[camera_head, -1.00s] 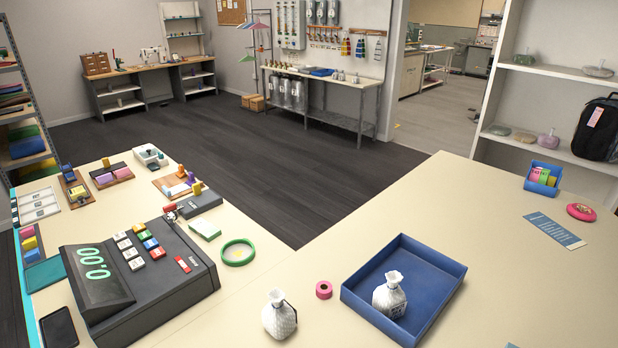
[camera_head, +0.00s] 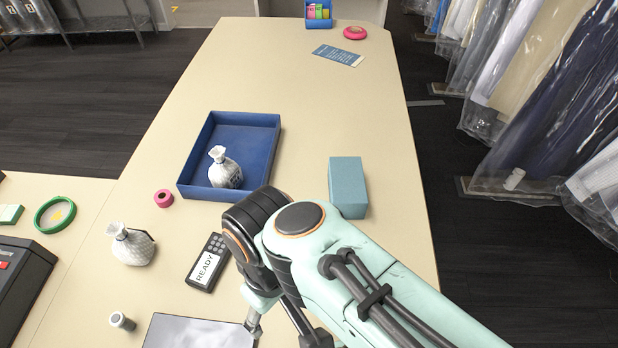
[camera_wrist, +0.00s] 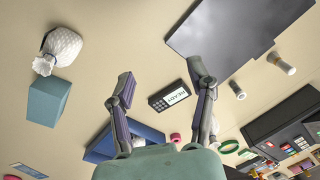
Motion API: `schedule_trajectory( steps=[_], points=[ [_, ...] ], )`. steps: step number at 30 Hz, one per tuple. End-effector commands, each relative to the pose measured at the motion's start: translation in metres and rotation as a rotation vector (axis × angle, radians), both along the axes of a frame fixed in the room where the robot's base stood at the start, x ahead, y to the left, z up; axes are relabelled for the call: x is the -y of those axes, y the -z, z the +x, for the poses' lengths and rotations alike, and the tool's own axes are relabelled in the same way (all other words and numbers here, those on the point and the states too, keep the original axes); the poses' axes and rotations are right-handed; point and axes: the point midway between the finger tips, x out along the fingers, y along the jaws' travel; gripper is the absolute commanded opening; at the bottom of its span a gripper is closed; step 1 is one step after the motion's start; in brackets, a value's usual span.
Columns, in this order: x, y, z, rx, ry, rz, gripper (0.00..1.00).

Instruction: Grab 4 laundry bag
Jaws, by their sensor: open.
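A white laundry bag (camera_head: 224,170) with a tied neck stands in the blue tray (camera_head: 262,119). A second white bag (camera_head: 131,245) with a dark tag stands on the table left of the READY handset. In the wrist view, another white bag (camera_wrist: 60,48) lies beside a teal box, to the left of my gripper; my arm appears to hide it in the head view. My gripper (camera_wrist: 160,78) is open and empty above the table, its fingers either side of the handset in the picture. No number is readable on the bags.
The teal box (camera_head: 347,187) stands right of the tray. The READY handset (camera_head: 207,262), a pink roll (camera_head: 163,198), a dark flat panel (camera_head: 197,331) and a small cylinder (camera_head: 122,321) lie nearby. Wrapped garments (camera_head: 560,90) hang at right. The table's far middle is clear.

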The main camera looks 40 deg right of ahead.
Motion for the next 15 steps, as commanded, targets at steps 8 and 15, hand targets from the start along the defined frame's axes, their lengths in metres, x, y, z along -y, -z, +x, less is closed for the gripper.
schedule_trajectory(
  steps=[8, 15],
  points=[
    [0.036, -0.005, 0.073, 0.211, -0.243, 0.029, 0.55],
    [0.143, 0.047, 0.099, 0.121, -0.108, -0.038, 0.55]
  ],
)
